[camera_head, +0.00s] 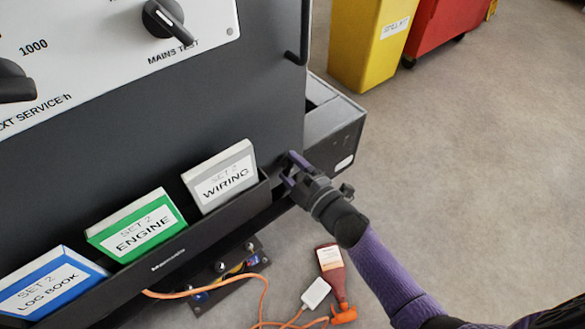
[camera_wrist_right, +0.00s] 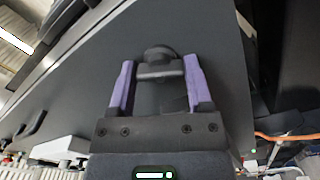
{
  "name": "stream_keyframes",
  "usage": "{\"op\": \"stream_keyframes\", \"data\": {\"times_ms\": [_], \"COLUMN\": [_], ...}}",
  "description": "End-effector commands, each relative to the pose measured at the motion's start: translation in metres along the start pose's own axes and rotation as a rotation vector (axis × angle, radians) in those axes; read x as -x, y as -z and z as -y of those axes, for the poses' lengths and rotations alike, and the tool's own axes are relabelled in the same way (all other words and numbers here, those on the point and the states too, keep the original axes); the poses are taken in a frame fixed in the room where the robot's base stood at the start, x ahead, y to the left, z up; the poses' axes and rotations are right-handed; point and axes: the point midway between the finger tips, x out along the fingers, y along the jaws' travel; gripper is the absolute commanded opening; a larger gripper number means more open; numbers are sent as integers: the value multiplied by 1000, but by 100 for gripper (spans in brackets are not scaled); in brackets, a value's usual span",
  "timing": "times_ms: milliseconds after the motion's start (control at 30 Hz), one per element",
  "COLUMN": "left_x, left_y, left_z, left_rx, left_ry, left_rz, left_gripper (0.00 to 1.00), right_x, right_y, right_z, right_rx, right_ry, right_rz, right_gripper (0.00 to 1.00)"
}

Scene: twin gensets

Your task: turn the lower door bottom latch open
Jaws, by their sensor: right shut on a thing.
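The lower door (camera_head: 235,110) is a dark grey panel. In the right wrist view the door (camera_wrist_right: 90,75) fills the middle of the picture. The bottom latch (camera_wrist_right: 158,56) is a dark round knob with a crossbar, between the purple fingers of my right gripper (camera_wrist_right: 159,75). In the head view my right gripper (camera_head: 289,170) is at the door's lower right corner, and its fingers and wrist hide the latch there. The gripper is shut on the latch. The latch's exact turn angle is hard to tell. My left gripper is not in view.
A door pocket holds three binders, blue (camera_head: 52,283), green (camera_head: 137,226) and grey (camera_head: 222,177), left of my right gripper. A red bottle (camera_head: 331,271) and orange cable (camera_head: 264,300) lie below. A yellow bin (camera_head: 368,40) stands behind. Floor at right is clear.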

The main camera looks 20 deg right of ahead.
Motion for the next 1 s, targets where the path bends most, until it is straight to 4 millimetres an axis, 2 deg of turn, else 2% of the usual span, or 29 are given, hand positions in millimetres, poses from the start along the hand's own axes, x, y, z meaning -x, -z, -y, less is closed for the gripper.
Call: {"op": "stream_keyframes", "data": {"times_ms": [500, 1000], "left_x": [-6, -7], "left_y": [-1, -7], "left_z": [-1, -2], "left_rx": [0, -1], "left_ry": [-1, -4], "left_rz": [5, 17], "left_gripper": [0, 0], "right_x": [0, 0], "right_y": [-1, -1], "right_z": [1, 1], "right_rx": [362, 459], "right_ry": [2, 3], "right_rz": [2, 2], "right_gripper": [6, 6]}}
